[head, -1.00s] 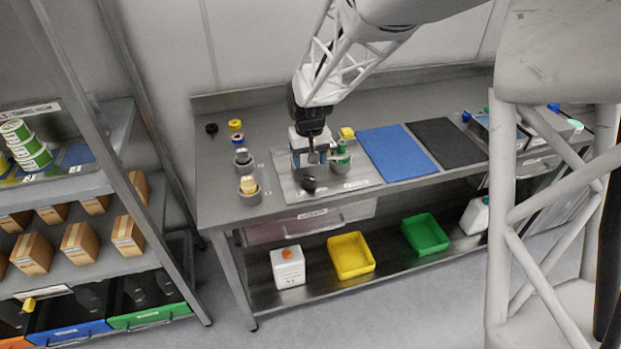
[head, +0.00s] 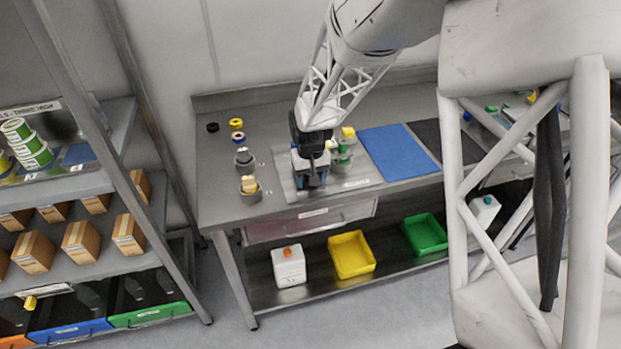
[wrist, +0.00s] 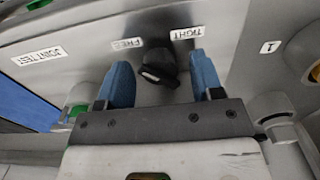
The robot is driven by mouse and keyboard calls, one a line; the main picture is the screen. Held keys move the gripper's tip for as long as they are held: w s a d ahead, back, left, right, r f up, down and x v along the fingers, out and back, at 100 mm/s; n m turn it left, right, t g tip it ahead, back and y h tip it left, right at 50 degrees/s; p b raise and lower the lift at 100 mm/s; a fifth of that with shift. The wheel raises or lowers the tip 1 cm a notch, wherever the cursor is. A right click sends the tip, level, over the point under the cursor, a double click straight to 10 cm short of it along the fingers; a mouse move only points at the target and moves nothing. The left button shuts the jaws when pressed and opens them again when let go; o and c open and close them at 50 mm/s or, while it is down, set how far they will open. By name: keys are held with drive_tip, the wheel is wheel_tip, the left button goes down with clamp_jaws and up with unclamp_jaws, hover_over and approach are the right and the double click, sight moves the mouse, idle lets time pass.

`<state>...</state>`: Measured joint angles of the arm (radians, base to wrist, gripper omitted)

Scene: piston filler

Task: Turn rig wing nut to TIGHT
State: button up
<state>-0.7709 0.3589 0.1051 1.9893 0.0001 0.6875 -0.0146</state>
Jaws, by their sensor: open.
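The rig wing nut (wrist: 160,68) is a dark knob with a pale marking, in the wrist view near the panel's TIGHT label (wrist: 187,33) and FREE label (wrist: 127,44). Which label it points to, I cannot tell. My gripper (wrist: 161,64) is open, with one blue finger on each side of the nut and gaps showing between fingers and nut. In the head view my gripper (head: 311,181) is low over the front of the grey rig plate (head: 350,183) and hides the nut.
A blue mat (head: 393,152) lies right of the plate. A JOINT TEST label (wrist: 40,56) shows in the wrist view.

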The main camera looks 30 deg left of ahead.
drive_tip(key=shift+f, duration=0.2)
drive_tip(key=shift+c, duration=0.2)
drive_tip(key=c, duration=0.9)
drive_tip(key=shift+m, duration=0.7)
drive_tip(key=o, duration=0.9)
drive_tip(key=shift+o, duration=0.2)
drive_tip(key=shift+r, duration=0.1)
